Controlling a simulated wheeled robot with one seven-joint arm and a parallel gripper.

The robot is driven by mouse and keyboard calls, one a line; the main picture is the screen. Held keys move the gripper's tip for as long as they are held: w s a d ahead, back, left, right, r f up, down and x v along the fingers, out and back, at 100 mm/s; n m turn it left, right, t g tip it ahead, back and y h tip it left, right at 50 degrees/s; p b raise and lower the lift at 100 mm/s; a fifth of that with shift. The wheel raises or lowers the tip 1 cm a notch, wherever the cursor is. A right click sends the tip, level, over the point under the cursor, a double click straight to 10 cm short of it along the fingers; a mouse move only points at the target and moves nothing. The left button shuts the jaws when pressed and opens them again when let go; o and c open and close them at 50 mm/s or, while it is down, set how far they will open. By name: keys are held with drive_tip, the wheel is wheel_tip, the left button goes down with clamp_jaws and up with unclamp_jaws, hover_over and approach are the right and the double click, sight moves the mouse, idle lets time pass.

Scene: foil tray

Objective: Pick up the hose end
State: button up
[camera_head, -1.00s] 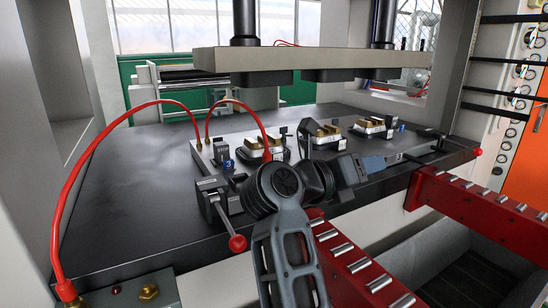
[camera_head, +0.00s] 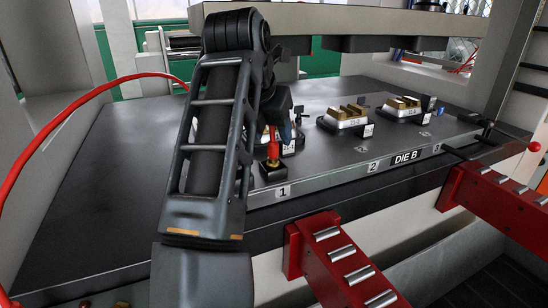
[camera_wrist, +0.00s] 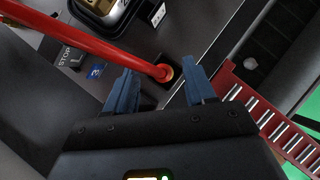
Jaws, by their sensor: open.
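The red hose end (camera_wrist: 161,72) sits in a brass-coloured ring on a small dark block in the wrist view. In the head view, the hose end (camera_head: 272,150) stands upright at the die's front corner, beside the label 1. My gripper (camera_wrist: 161,86) is open. Its two blue fingers appear on either side of the hose end, with a gap to each. Whether the fingers are down at its height is unclear. In the head view my arm hides most of the gripper and part of the hose.
The die plate (camera_head: 345,170) carries several brass-topped blocks, with the nearest (camera_wrist: 100,8) close to the hose. A heavy upper plate (camera_head: 350,20) hangs above. Red roller rails (camera_head: 340,265) stick out in front. A red hose (camera_head: 75,105) arcs in at left.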

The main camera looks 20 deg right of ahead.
sight(272, 142)
drive_tip(key=x, duration=0.5)
drive_tip(key=shift+s+a+f+p, duration=0.25)
drive_tip(key=shift+s+f+p, duration=0.05)
clamp_jaws()
